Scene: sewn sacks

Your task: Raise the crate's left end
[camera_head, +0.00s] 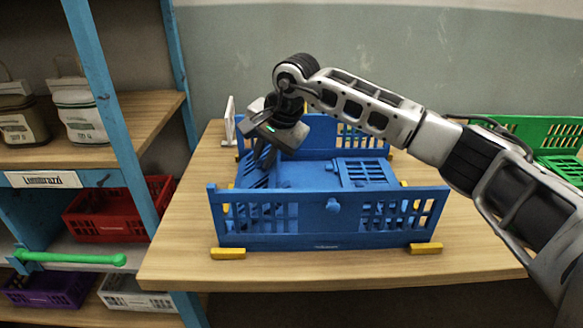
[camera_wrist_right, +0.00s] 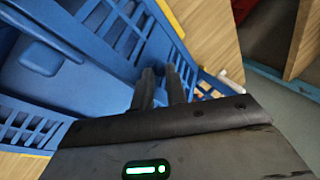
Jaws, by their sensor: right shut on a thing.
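The blue crate (camera_head: 330,240) stands on the wooden table, its long front and back walls upright. My right gripper (camera_head: 264,162) reaches over the crate to its left end and is shut on the edge of the left end panel (camera_head: 255,181). That panel appears tilted up from the floor of the crate; the gripper hides part of it. The right end panel (camera_head: 368,173) lies folded down inside. In the right wrist view my right gripper's dark fingers (camera_wrist_right: 160,85) close on the slatted blue panel (camera_wrist_right: 110,30). My left gripper is not in view.
Yellow blocks (camera_head: 228,253) (camera_head: 426,248) sit at the crate's corners on the table (camera_head: 180,240). A white upright piece (camera_head: 229,120) stands behind left. A green crate (camera_head: 550,135) is at right. A blue-framed shelf (camera_head: 110,100) stands close on the left.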

